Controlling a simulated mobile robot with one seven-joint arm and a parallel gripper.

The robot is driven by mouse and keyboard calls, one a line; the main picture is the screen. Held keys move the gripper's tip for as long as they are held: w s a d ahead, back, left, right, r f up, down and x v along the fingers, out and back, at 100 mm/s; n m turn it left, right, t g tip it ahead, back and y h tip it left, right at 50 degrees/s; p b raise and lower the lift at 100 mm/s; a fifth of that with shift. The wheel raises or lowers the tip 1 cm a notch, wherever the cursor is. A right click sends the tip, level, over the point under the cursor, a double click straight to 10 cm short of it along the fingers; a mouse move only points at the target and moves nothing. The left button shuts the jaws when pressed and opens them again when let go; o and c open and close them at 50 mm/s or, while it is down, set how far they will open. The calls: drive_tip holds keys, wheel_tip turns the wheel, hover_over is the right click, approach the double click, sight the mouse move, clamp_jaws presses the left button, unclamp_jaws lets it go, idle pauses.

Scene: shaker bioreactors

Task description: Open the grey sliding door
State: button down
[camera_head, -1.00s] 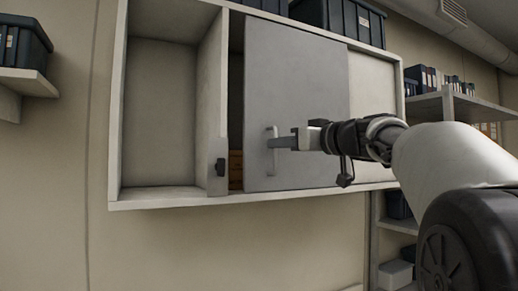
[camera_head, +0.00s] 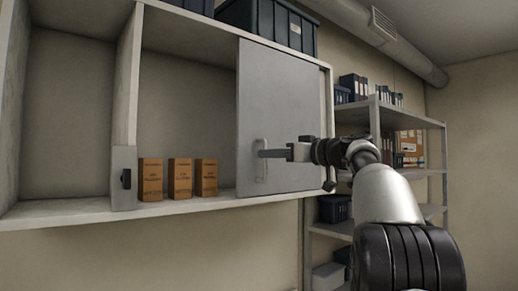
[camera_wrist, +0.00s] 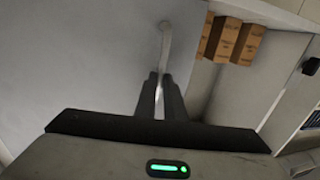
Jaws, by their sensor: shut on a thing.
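The grey sliding door (camera_head: 290,105) stands at the right end of the wall cabinet (camera_head: 170,207), and the compartment left of it is open to view. Its pale vertical handle (camera_head: 261,165) is near the door's lower left edge. My gripper (camera_head: 266,153) is at the handle, shut on it. In the wrist view the door (camera_wrist: 85,55) fills the left side, and the two dark fingers of my gripper (camera_wrist: 160,85) close around the handle (camera_wrist: 165,42).
Three orange-brown boxes (camera_head: 179,180) stand in the uncovered compartment. A grey panel with a dark latch (camera_head: 126,179) is at the divider left of them. Dark bins (camera_head: 268,22) sit on the cabinet. A shelf unit (camera_head: 405,113) stands at the right.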

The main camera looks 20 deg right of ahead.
drive_tip(key=shift+d+r, duration=0.15)
drive_tip(key=shift+d, duration=0.1)
drive_tip(key=c, duration=1.9)
unclamp_jaws()
drive_tip(key=shift+o, duration=0.2)
drive_tip(key=b+v, duration=0.4)
drive_tip(key=v, duration=1.3)
drive_tip(key=shift+s+d, duration=0.1)
